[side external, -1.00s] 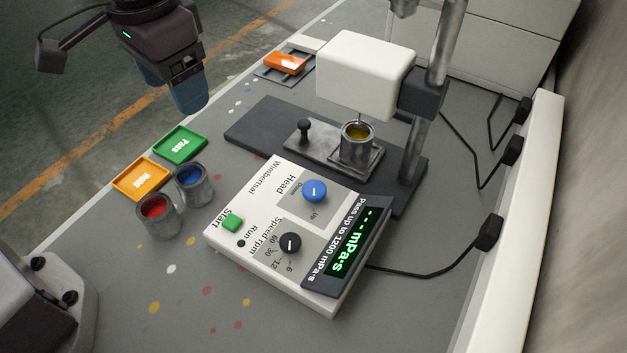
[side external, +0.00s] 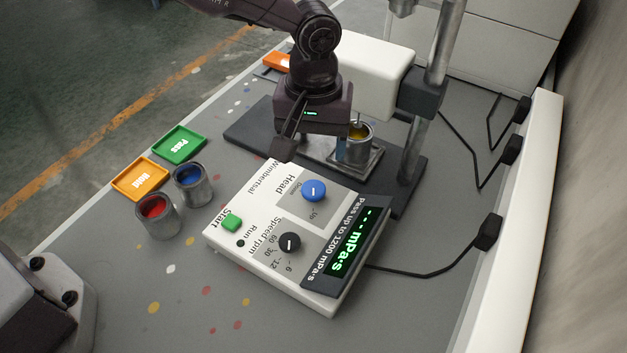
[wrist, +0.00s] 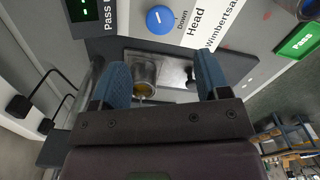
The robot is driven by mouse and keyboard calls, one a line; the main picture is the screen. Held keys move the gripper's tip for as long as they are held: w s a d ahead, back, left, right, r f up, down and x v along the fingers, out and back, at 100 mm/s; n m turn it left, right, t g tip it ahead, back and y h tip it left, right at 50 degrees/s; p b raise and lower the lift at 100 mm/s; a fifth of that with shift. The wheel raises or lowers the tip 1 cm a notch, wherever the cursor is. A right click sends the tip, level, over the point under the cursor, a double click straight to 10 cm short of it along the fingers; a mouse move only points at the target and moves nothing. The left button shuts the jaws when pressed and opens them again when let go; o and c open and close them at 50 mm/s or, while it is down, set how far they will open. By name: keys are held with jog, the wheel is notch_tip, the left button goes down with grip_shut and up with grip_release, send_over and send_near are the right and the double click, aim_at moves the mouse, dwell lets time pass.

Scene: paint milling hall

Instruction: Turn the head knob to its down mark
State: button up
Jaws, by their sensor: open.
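The head knob (side external: 313,190) is a round blue knob with a white line, on the white control panel (side external: 262,262). It sits between small "Down" and "Up" labels. In the side view its white line seems to run toward "Up". The knob also shows at the top of the wrist view (wrist: 160,19), with "Down" beside it. My gripper (wrist: 160,72) is open and empty, its two blue fingers apart. It is beyond the panel's far edge, above the can and stand base, clear of the knob. In the side view its fingers are mostly hidden by my wrist.
A white instrument head (side external: 378,72) on a metal post stands just behind my gripper, above a can (side external: 356,150). The panel has a black speed knob (side external: 289,243) and green start button (side external: 232,222). Paint cans and green (side external: 180,145) and orange (side external: 141,179) trays lie left.

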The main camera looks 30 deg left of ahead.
aim_at(314, 188)
notch_tip(314, 188, down, 10)
jog(key=shift+r, duration=0.15)
jog(key=shift+c, duration=0.4)
jog(key=c, duration=0.8)
jog(key=shift+c, duration=0.2)
